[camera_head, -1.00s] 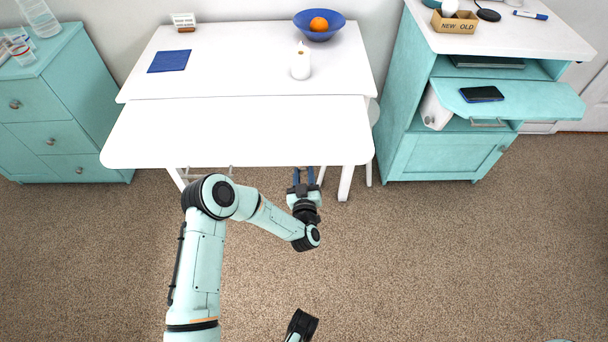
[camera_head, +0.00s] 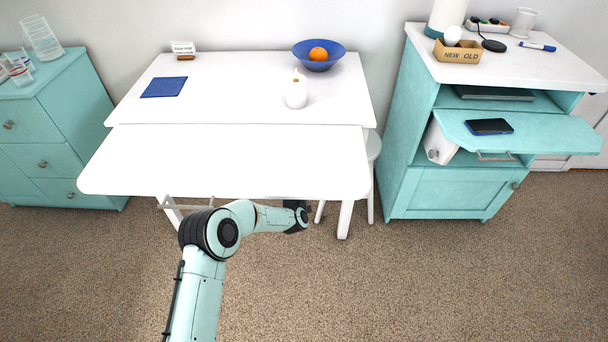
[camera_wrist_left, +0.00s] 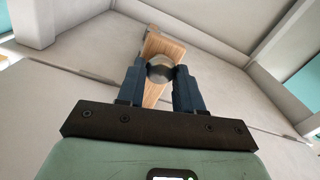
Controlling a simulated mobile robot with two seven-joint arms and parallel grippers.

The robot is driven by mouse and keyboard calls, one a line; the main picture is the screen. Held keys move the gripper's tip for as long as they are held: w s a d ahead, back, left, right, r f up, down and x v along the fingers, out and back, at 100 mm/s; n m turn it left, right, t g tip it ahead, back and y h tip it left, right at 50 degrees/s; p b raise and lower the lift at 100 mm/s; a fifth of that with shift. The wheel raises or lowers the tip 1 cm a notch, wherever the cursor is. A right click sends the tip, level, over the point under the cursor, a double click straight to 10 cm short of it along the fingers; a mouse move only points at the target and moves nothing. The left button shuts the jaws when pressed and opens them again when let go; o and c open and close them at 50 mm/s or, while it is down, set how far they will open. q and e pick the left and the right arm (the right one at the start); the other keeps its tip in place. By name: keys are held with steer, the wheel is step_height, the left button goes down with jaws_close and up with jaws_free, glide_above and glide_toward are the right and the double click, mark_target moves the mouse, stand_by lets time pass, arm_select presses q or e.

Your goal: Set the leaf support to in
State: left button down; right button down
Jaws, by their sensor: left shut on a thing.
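The white table's front leaf (camera_head: 225,165) is raised and lies level with the tabletop (camera_head: 235,105). In the left wrist view I look up at the underside. A wooden strip (camera_wrist_left: 168,47), which looks like the leaf support, carries a round grey knob (camera_wrist_left: 160,66). My left gripper (camera_wrist_left: 160,75) has its two dark blue fingers closed on either side of this knob. In the head view my left arm reaches under the leaf's front edge, and its fingers are hidden there. My right gripper is not in view.
A stool (camera_head: 373,146) stands at the table's right. A teal cabinet (camera_head: 440,190) has a shelf pulled out. Carpet in front is clear.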

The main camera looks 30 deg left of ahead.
arm_select(q)
steer(key=shift+w+a, duration=0.15)
steer(key=shift+w, duration=0.15)
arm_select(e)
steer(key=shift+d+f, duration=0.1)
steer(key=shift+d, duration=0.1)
arm_select(q)
steer(key=c, duration=0.7)
jaws_free()
steer(key=shift+c, duration=0.2)
steer(key=shift+s, duration=0.1)
steer(key=p+v, duration=0.3)
steer(key=v, duration=1)
steer(key=shift+s, duration=0.15)
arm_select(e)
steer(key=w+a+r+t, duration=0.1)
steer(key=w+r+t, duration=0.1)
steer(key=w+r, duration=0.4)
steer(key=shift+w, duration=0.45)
